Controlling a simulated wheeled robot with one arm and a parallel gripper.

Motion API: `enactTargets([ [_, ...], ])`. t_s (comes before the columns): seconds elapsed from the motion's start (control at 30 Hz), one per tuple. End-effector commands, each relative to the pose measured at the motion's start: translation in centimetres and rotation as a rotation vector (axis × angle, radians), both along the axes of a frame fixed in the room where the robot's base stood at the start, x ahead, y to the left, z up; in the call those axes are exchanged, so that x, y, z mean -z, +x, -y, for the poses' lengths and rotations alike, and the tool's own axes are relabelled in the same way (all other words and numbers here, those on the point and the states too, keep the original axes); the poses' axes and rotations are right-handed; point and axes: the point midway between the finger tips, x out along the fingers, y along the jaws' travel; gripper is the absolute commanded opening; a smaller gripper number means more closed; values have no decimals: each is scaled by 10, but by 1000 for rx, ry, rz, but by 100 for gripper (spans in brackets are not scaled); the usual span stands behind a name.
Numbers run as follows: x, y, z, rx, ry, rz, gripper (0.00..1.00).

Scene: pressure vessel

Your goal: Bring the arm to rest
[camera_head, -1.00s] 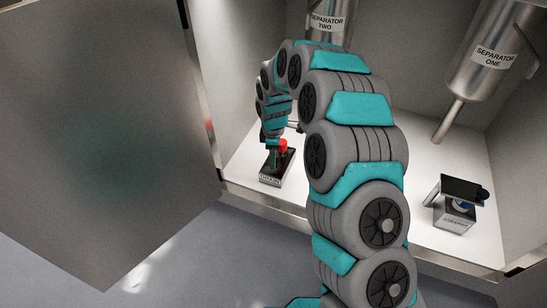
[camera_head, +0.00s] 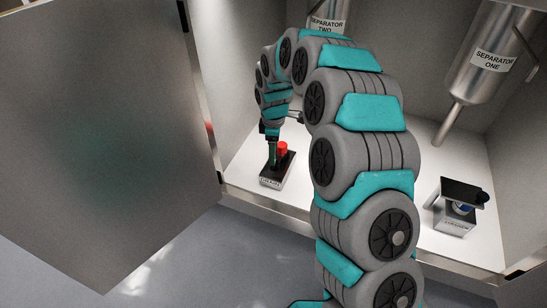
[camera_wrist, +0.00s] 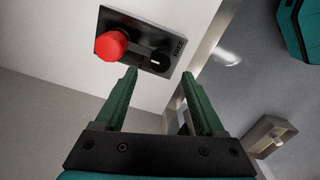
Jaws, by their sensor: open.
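My gripper (camera_head: 272,156) is at the end of my grey and teal arm, which arches into the open cabinet from the front. In the wrist view my gripper (camera_wrist: 158,74) has its two green fingers spread apart with nothing between them. A control box (camera_head: 275,180) with a red knob (camera_head: 282,148) stands on the cabinet floor, beside and behind the fingertips in the head view. In the wrist view the red knob (camera_wrist: 112,44) and the box's dark face (camera_wrist: 150,30) lie just beyond the fingertips. I cannot tell whether a finger touches the box.
A large metal door (camera_head: 100,130) stands open at the left. Separator one (camera_head: 490,60) hangs at the upper right and separator two (camera_head: 328,14) behind my arm. Another box with a black lid (camera_head: 460,192) stands at the right on the white cabinet floor (camera_head: 440,165). A metal sill edges the front.

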Motion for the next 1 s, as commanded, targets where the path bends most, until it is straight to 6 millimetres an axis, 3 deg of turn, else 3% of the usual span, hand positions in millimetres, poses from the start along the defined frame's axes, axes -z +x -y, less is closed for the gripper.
enactTargets([
  [0.2, -28, -1, 0, 0, 0, 0, 71],
  [0.77, -33, -3, 2, 12, 1, -2, 71],
  [0.87, -45, -13, 9, 55, 6, -6, 71],
  [1.0, -75, -43, 27, 171, 15, -21, 71],
])
